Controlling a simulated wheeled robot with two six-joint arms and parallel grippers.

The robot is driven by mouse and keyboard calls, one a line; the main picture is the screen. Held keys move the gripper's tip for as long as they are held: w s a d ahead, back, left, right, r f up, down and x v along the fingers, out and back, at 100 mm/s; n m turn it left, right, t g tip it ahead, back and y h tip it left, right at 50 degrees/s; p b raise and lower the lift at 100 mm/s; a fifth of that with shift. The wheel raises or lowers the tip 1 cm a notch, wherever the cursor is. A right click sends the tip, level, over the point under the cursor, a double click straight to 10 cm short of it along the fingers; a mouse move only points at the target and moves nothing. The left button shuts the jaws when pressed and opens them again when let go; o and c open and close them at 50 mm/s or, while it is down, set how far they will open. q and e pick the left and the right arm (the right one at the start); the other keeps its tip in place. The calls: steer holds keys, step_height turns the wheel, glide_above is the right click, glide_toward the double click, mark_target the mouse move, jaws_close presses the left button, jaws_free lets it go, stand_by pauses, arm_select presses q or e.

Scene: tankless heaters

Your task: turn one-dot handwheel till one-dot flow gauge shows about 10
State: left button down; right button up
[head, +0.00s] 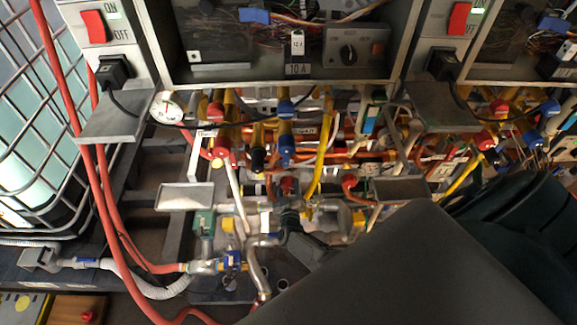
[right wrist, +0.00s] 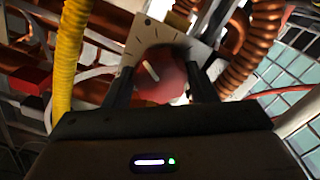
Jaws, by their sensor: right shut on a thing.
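In the right wrist view, a red handwheel (right wrist: 160,76) with a white pointer stripe sits in front of a pale plate (right wrist: 143,40) with dark tick marks and a single dark dot near its top. My right gripper (right wrist: 160,88) is shut on this handwheel, one dark finger on each side of it. In the head view, my right gripper (head: 291,217) is small and dark among the pipes, and the handwheel cannot be made out there. A round white gauge (head: 167,107) with a red part hangs left of the pipes; its dot mark and reading are too small to tell. My left gripper is not in view.
Red and blue valve caps, yellow and copper pipes crowd the middle. A yellow corrugated hose (right wrist: 70,55) runs close left of the gripper, and copper coils (right wrist: 228,50) lie to its right. Small metal shelves (head: 184,196) stick out. A caged tank (head: 40,150) stands at the left.

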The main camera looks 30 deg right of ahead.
steer(key=shift+s, duration=0.1)
stand_by(0.4)
steer(key=o, duration=0.7)
steer(key=v, duration=1)
steer(key=shift+s+a, duration=0.2)
steer(key=shift+s, duration=0.1)
